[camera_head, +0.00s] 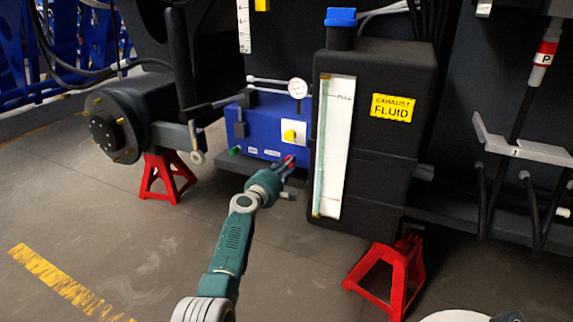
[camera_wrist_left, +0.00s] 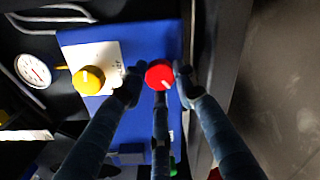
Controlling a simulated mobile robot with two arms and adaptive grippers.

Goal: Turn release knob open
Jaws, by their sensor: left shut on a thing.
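A red knob (camera_wrist_left: 159,75) with a short white mark sits on the front of a blue box (camera_head: 262,122). In the head view the red knob (camera_head: 290,160) shows only as a small patch between the fingers. My left gripper (camera_head: 286,168) is shut on the red knob. In the left wrist view its fingers (camera_wrist_left: 158,82) press on both sides of the knob, and a third finger reaches it from below. The mark on the knob points down and slightly right in that view. My right gripper is not in view.
A yellow knob (camera_wrist_left: 88,79) on a white plate and a green knob (camera_head: 235,150) are near on the blue box. A black exhaust fluid tank (camera_head: 375,150) stands close on the right. A gauge (camera_head: 298,88) is above. Red stands (camera_head: 166,176) support the chassis.

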